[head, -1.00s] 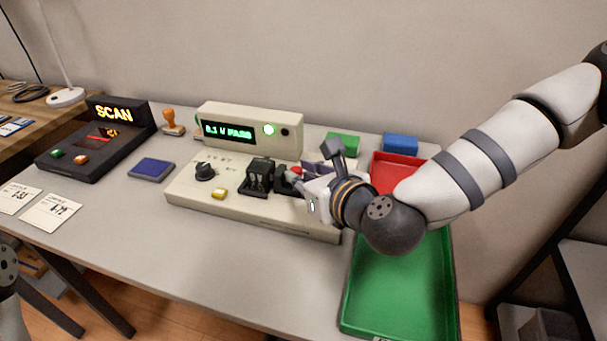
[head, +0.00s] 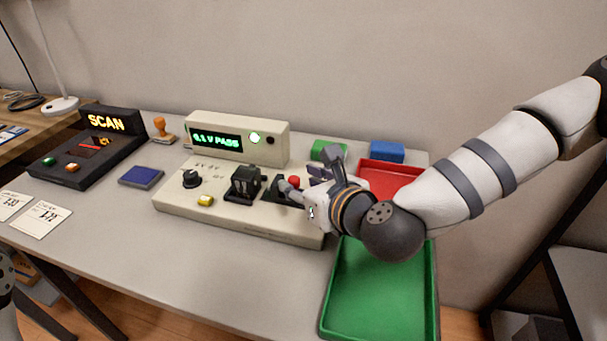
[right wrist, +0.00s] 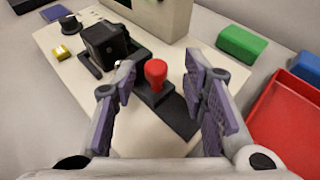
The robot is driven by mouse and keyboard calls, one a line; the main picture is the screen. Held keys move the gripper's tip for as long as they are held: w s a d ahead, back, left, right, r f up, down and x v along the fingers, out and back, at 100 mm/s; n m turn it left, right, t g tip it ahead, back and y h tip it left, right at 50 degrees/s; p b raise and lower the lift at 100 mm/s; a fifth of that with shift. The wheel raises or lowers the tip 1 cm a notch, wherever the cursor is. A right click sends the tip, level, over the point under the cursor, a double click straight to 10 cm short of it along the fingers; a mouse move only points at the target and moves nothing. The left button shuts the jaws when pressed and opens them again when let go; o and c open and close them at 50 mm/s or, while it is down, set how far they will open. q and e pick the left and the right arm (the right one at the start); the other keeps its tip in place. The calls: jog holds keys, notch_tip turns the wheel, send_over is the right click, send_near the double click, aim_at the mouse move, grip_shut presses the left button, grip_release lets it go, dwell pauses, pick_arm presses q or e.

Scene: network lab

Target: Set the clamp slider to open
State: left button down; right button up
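The clamp slider is a red knob (right wrist: 156,72) on a black block, on a dark track (right wrist: 185,118) in the beige test box (head: 178,206). In the head view the red knob (head: 294,181) shows just right of the black socket block (head: 245,183). My right gripper (right wrist: 163,75) is open, with the knob between its two purple-padded fingers. The left finger is nearer the knob, and I cannot tell if it touches the slider. In the head view the right gripper (head: 303,180) hides part of the track. My left gripper is out of view.
A black dial (head: 191,179) and yellow button (head: 205,201) sit left of the socket. Green (head: 330,330) and red (head: 365,170) trays lie to the right. Green and blue blocks stand behind.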

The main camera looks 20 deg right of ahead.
notch_tip(320, 180, up, 10)
jog(key=shift+f, duration=0.25)
